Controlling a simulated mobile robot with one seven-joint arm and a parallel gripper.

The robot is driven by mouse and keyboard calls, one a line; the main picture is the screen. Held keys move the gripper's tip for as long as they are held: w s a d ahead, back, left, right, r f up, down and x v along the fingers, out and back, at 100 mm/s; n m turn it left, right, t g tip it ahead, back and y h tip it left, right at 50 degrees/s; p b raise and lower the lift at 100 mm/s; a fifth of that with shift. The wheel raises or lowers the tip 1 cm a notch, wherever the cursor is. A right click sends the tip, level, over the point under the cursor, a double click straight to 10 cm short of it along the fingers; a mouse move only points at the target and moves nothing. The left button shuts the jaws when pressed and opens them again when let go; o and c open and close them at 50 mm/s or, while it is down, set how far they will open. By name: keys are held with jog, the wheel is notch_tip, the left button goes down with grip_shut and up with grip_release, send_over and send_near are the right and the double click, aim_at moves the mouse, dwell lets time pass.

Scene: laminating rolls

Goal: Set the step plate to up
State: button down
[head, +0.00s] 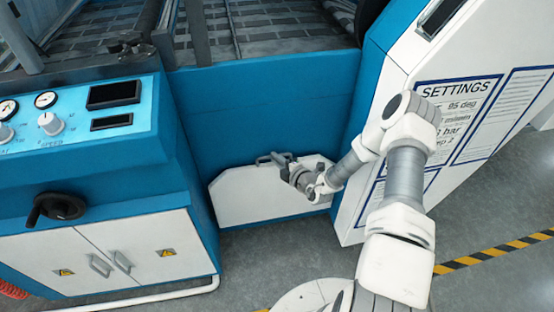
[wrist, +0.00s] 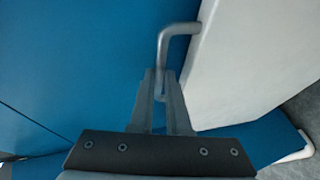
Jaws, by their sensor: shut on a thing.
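The step plate (head: 245,201) is a white panel with cut upper corners, low on the blue front of the machine in the head view. It looks upright and close to the blue wall, though its exact tilt is hard to tell. Its grey bar handle (head: 268,158) is at the top edge. My gripper (head: 285,166) reaches it from the right and is shut on the handle. In the wrist view, the fingers (wrist: 161,78) close around the bent handle bar (wrist: 178,32), and the white plate (wrist: 245,65) fills the right side. My wrist hides part of the plate in the head view.
A blue control cabinet (head: 75,180) with gauges, a black crank (head: 56,208) and white doors stands at left. A white side panel with a SETTINGS sheet (head: 455,115) stands at right. Grey floor (head: 250,250) lies clear before the plate.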

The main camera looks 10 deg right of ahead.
dwell(0.4)
jog(key=shift+s+f+t, duration=0.1)
jog(key=shift+s+t, duration=0.2)
jog(key=shift+s, duration=0.85)
jog(key=c, duration=0.9)
grip_release()
jog(key=p+v, duration=0.4)
jog(key=v, duration=1.3)
jog(key=shift+s+d, duration=0.1)
jog(key=shift+s, duration=0.05)
